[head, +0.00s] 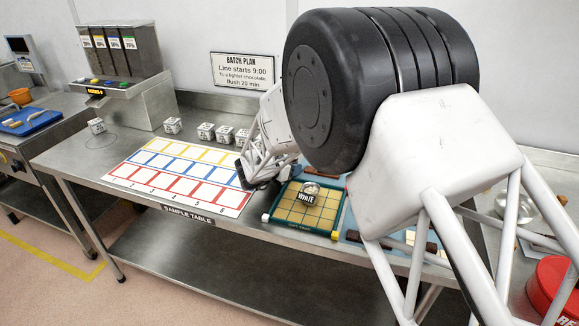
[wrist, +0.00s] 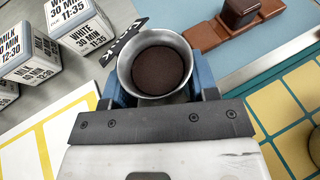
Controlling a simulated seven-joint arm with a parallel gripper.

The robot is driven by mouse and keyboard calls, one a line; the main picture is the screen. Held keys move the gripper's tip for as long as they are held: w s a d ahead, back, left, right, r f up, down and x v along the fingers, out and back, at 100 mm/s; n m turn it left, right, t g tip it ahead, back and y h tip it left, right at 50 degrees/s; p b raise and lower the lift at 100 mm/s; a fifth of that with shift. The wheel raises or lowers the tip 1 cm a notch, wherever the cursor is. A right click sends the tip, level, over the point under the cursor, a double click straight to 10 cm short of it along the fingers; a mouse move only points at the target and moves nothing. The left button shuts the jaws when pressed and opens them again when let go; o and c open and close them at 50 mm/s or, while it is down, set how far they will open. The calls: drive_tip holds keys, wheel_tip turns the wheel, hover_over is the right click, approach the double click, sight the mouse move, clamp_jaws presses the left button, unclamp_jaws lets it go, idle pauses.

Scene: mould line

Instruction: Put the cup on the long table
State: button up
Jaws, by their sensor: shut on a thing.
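A metal cup (wrist: 126,75) with dark brown contents sits between the blue-sided jaws of my gripper (wrist: 156,95) in the wrist view. My gripper is shut on it. A black tag with white letters (wrist: 124,40) shows beside its rim, partly hidden. In the head view my gripper (head: 258,178) is low at the right end of a long white chart (head: 232,207) with yellow, blue and red cells; the held cup is hidden there. The chart lies on the long steel table (head: 120,205) labelled SAMPLE TABLE. I cannot tell whether the cup touches the surface.
A green-edged board (head: 338,222) with a yellow grid bears another cup tagged WHITE (head: 309,193), close right of my gripper. Several labelled white cubes (head: 206,131) stand behind the chart. A blue mat with brown bars (wrist: 240,38) lies nearby. The chart's cells look clear.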

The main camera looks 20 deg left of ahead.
drive_tip(key=shift+f, duration=0.4)
drive_tip(key=o, duration=0.6)
drive_tip(key=shift+f, duration=0.1)
drive_tip(key=shift+c, duration=0.2)
drive_tip(key=shift+o, duration=0.5)
drive_tip(key=shift+d+f, duration=0.1)
drive_tip(key=shift+f, duration=0.05)
drive_tip(key=shift+s, duration=0.1)
drive_tip(key=shift+r, duration=0.3)
drive_tip(key=v, duration=1.2)
drive_tip(key=shift+r, duration=0.4)
